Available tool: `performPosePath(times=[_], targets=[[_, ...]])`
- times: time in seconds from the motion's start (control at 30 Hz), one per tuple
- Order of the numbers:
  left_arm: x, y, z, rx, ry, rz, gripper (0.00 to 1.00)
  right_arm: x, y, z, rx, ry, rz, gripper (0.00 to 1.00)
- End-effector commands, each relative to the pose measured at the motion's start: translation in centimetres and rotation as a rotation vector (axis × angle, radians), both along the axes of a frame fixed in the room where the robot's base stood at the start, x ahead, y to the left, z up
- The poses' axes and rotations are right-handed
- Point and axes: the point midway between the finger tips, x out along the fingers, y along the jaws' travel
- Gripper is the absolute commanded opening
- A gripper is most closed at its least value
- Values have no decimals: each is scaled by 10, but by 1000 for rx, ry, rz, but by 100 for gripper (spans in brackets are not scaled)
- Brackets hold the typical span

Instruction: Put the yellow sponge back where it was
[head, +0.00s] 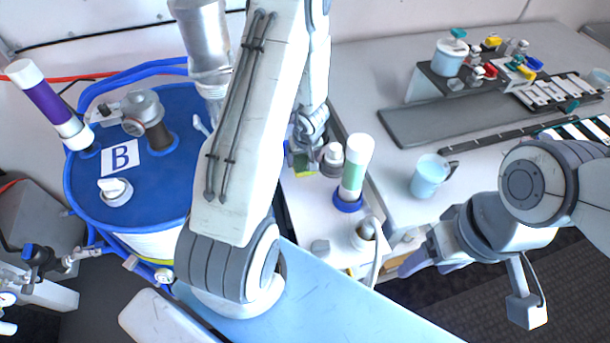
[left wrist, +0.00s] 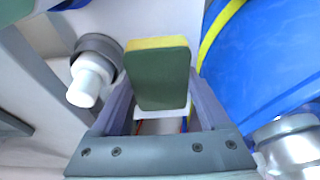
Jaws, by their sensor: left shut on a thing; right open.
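The yellow sponge (left wrist: 158,72), with a dark green scouring face, is in the left wrist view. My left gripper (left wrist: 160,100) is shut on it, one finger on each side. In the head view my left arm hides most of this gripper, and only a small yellow-green patch (head: 301,172) shows below the wrist, above the pale bench strip. My right gripper (head: 416,262) is low at the right of the head view, apart from the sponge and empty, its fingers partly seen. The place where the sponge was before cannot be told from these frames.
A blue drum (head: 95,215) marked B stands at left. A green-and-white cylinder (head: 355,172) in a blue ring stands right of my left wrist, close by. A light blue mug (head: 431,177) sits on the table. A grey mat (head: 440,113) lies behind it.

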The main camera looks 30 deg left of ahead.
Motion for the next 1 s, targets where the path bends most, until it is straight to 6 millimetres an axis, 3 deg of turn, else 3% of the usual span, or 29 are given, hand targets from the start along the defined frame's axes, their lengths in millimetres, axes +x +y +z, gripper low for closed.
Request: performPosePath(times=[0.03,0.1,0.37,0.57,1.0], targets=[[0,1,-19,0,0,0,27,0,0,-17,0,0,1,69],[0,1,-28,0,0,1,27,0,0,-25,-1,1,1,69],[0,1,-43,0,0,0,27,0,0,-37,0,0,2,69],[0,-1,-71,0,0,-2,27,0,0,-61,0,0,3,69],[0,0,-76,0,0,-2,27,0,0,-64,0,0,3,69]])
